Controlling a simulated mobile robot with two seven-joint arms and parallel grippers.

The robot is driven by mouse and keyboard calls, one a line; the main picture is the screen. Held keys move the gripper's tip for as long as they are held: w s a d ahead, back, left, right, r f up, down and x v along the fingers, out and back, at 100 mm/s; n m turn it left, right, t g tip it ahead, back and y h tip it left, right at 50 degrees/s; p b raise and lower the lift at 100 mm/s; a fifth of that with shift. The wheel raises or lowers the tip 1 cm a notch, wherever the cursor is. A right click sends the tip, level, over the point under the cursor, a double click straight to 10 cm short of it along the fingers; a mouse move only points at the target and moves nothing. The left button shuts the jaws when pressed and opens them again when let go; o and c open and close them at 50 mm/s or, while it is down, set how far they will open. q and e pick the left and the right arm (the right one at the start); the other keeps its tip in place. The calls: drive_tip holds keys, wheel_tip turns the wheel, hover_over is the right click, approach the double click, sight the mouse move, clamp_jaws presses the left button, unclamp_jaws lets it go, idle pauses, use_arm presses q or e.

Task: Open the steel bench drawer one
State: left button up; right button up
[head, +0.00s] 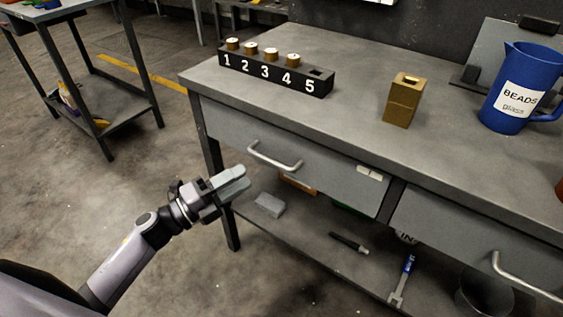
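The steel bench (360,85) fills the right half of the head view. Its left drawer (325,165) is closed, with a silver bar handle (273,157) and a small white label (369,173) at its right end. I cannot read a number on it. A second closed drawer (460,232) with its own bar handle (515,275) is at the lower right. My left gripper (240,178) is in front of the left drawer, a little left of and below its handle, apart from it. Its fingers look close together; the gap between them is unclear. My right gripper is not in view.
A black numbered block (275,72) with several brass pieces, a brass block (403,100) and a blue beads jug (522,88) stand on the bench top. A lower shelf (315,245) holds tools. A side table (75,15) is at the upper left. Floor between is clear.

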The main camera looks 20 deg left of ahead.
use_arm(q)
drive_tip(key=x, duration=0.7)
drive_tip(key=shift+d, duration=0.15)
clamp_jaws()
